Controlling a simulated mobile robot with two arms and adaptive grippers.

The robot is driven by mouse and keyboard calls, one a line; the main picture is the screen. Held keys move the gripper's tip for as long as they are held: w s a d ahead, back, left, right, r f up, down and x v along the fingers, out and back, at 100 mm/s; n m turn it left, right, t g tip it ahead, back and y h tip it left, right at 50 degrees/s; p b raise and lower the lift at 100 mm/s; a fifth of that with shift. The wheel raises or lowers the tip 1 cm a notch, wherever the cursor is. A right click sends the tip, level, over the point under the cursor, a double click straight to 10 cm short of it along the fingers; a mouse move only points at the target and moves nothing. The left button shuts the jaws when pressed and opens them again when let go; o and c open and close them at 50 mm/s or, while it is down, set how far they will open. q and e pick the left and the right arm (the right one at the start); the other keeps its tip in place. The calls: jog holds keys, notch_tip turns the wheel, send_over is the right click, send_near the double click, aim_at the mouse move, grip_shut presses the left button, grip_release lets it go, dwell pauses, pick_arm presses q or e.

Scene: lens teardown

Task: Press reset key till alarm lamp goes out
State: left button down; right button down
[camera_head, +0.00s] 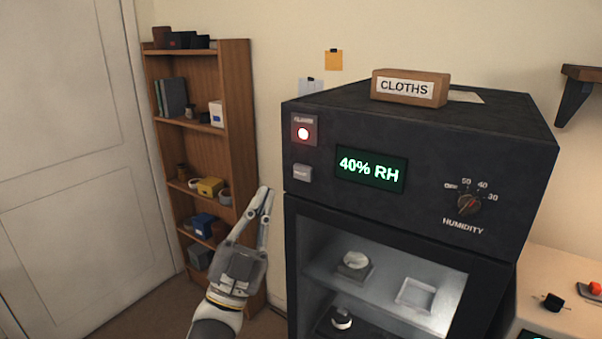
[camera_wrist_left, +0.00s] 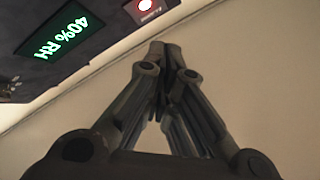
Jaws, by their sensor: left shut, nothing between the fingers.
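The alarm lamp (camera_head: 303,133) glows red at the upper left of the dark cabinet's front. It also shows lit at the top of the left wrist view (camera_wrist_left: 146,5). The reset key (camera_head: 302,173) is a small grey button just below the lamp; I cannot make it out in the left wrist view. My left gripper (camera_head: 266,190) is shut and empty, its fingertips pointing up, left of the cabinet and a little lower than the key, apart from it. In the left wrist view the closed fingertips (camera_wrist_left: 164,45) stand before plain wall. My right gripper is in no view.
The dark cabinet (camera_head: 420,135) has a lit display (camera_head: 371,170) reading 40% RH, a humidity knob (camera_head: 469,204) and a glass door with items on shelves. A CLOTHS box (camera_head: 410,87) sits on top. A wooden bookshelf (camera_head: 240,110) stands behind my left arm.

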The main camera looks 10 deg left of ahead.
aim_at(303, 172)
pick_arm(q)
jog(key=w+d+b, duration=0.2)
jog(key=w+d, duration=0.1)
jog(key=w, duration=0.5)
jog(key=shift+w, duration=0.15)
jog(key=shift+w, duration=0.1)
dwell(1.4)
jog(key=shift+w+d, duration=0.15)
jog(key=shift+w, duration=0.15)
jog(key=shift+w+d+b, duration=0.15)
jog(key=shift+w+b, duration=0.25)
jog(key=shift+b, duration=0.05)
dwell(0.6)
jog(key=shift+s, duration=0.15)
jog(key=shift+s+a+p, duration=0.3)
jog(key=shift+s, duration=0.4)
jog(key=shift+s, duration=0.1)
